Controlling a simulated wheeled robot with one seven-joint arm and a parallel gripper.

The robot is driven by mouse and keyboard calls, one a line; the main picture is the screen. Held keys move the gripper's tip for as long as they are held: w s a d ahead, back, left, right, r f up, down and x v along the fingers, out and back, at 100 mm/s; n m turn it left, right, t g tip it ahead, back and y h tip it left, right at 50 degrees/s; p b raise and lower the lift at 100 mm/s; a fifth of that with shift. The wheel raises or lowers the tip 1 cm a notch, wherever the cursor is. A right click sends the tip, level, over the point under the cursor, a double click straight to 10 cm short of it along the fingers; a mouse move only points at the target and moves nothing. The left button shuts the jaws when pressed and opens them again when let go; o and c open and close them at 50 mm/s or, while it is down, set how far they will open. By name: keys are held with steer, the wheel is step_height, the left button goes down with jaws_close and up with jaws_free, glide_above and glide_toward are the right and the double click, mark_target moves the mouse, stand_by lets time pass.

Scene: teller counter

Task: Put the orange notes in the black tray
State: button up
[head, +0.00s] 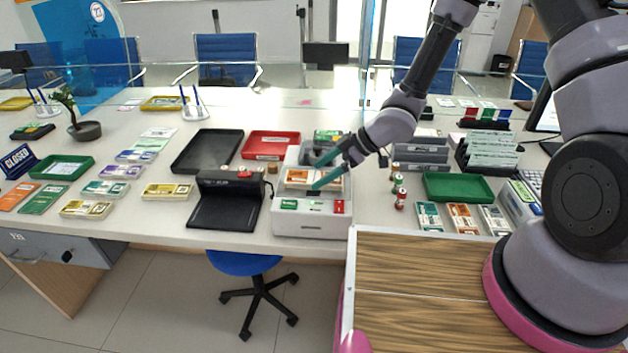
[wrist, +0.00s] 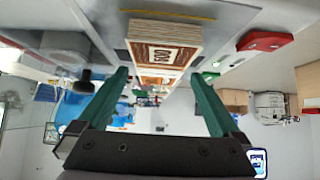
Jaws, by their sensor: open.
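The orange notes (head: 297,178) lie as a banded stack in the top of the white counting machine (head: 312,224). In the wrist view the orange notes (wrist: 165,42) show as a thick stack marked 500, ahead of and between the fingertips. My gripper (head: 315,176) is open at the machine, its green fingers on either side of the notes' right end; I cannot tell if they touch. The wrist view also shows the open fingers (wrist: 157,88) with nothing clamped. The black tray (head: 189,164) is empty on the counter, left of the machine.
A black lamp device (head: 228,190) stands between the tray and the machine's front. A red tray (head: 270,140) lies behind it. Small bottles (head: 400,197) stand right of the machine. A green tray (head: 459,186) and other note stacks (head: 464,217) lie further right.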

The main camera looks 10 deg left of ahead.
steer(key=shift+a+f, duration=0.5)
steer(key=shift+f, duration=0.05)
steer(key=shift+r, duration=0.1)
steer(key=c, duration=1.5)
